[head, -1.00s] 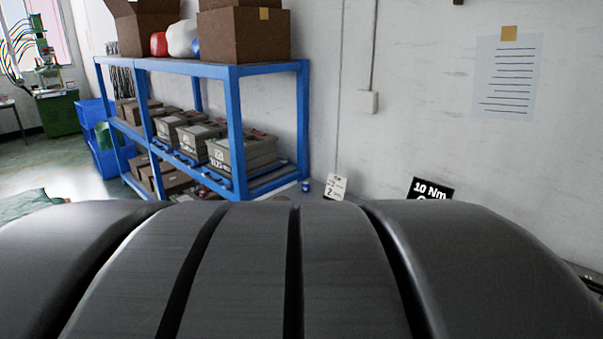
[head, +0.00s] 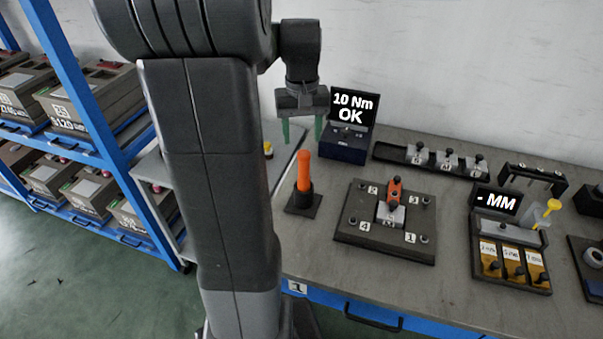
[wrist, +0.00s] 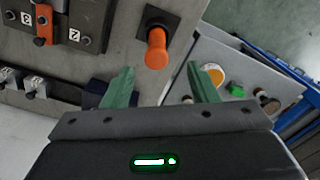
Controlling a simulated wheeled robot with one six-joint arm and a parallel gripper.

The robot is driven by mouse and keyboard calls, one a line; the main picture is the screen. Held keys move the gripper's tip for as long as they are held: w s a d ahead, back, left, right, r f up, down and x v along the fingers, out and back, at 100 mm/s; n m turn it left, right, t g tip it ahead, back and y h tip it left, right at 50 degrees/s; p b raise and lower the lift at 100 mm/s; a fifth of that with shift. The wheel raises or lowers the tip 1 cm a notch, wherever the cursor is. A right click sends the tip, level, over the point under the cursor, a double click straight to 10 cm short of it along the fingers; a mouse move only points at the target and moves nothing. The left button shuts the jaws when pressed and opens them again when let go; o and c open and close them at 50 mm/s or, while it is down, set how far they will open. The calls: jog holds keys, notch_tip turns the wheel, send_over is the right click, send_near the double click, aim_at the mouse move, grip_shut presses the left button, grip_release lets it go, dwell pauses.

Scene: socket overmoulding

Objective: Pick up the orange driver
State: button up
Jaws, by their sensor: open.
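The orange driver (head: 304,172) stands upright in a black holder (head: 304,200) on the grey workbench, left of the numbered fixture plate. It also shows in the wrist view (wrist: 157,48), ahead of and between the fingers, its end facing the camera. My gripper (head: 302,136) hangs above and behind the driver, its green fingers spread and empty. In the wrist view the two green fingers (wrist: 162,85) are apart, and nothing is between their tips.
The torque display (head: 352,112) reading "10 Nm OK" stands just behind the driver. The fixture plate (head: 345,225) with an orange-topped clamp lies to its right. A gauge box (head: 510,240) sits farther right. A blue shelf (head: 75,110) stands left.

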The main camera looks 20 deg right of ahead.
aim_at(304, 153)
notch_tip(304, 153, down, 5)
jog(key=shift+w+r, duration=0.15)
jog(key=shift+r, duration=0.05)
jog(key=shift+w+d+f+p, duration=0.1)
jog(key=shift+d+f+p, duration=0.05)
jog(key=shift+f, duration=0.75)
jog(key=shift+w+d+f+p, duration=0.1)
jog(key=shift+f, duration=0.75)
jog(key=shift+w+d+f+p, duration=0.1)
jog(key=shift+d+f+p, duration=0.05)
jog(key=shift+f, duration=0.75)
jog(key=shift+c, duration=0.3)
grip_shut()
